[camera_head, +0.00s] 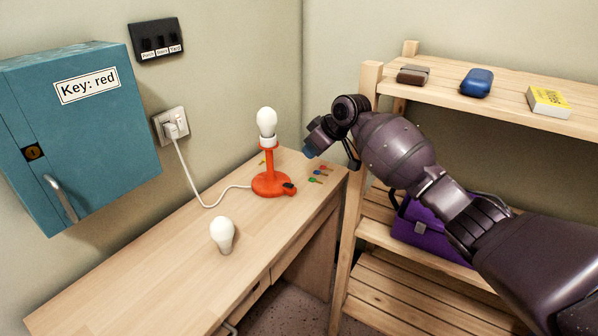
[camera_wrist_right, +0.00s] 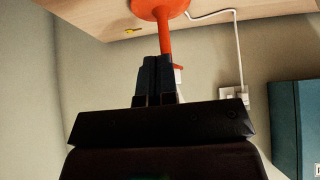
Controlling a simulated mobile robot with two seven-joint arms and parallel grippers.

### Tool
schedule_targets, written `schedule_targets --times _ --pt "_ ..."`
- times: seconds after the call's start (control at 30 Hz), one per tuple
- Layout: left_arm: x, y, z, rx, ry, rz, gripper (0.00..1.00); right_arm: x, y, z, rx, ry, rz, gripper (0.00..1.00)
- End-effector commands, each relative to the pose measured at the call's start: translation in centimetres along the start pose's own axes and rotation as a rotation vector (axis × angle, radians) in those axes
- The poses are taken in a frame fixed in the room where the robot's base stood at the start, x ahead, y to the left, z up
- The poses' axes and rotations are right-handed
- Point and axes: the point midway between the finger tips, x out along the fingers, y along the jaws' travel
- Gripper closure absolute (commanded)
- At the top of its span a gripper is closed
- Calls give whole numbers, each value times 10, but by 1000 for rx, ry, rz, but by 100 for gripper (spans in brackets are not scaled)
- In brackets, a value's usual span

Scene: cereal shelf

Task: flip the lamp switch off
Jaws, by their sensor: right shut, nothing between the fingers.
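The orange lamp (camera_head: 270,160) stands upright on the wooden desk, with a white bulb (camera_head: 267,122) on top. A small black switch (camera_head: 289,187) sits on the right edge of its round base. I cannot tell whether the bulb is lit. My right gripper (camera_head: 308,152) is above the desk, to the right of the lamp stem and higher than the switch. In the right wrist view the lamp (camera_wrist_right: 162,12) appears upside down beyond the shut, empty fingers (camera_wrist_right: 157,62). The switch is not visible there. My left gripper is not in view.
Small coloured keys (camera_head: 319,175) lie right of the lamp. A loose bulb (camera_head: 222,235) stands on the desk (camera_head: 150,270). A white cord runs to the wall outlet (camera_head: 172,126). A teal key cabinet (camera_head: 90,150) and black panel (camera_head: 156,38) hang left; a wooden shelf (camera_head: 500,95) stands right.

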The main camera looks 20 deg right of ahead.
Motion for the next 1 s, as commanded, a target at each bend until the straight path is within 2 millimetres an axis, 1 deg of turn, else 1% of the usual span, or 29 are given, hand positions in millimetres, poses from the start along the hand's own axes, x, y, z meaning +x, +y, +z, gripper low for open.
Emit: schedule_targets --times 0.17,0.5,0.63,0.7,0.8,1.0 --pt "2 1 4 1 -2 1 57 23 -1 2 2 -3 -3 100" --pt "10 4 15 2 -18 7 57 84 -1 4 2 -5 -4 100" --pt "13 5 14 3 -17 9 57 106 -1 3 2 -5 -3 100" --pt "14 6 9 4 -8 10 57 110 0 12 2 -5 -1 100" --pt "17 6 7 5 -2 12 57 118 0 20 1 -2 0 100" --pt "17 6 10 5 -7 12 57 125 0 28 0 -1 0 100"
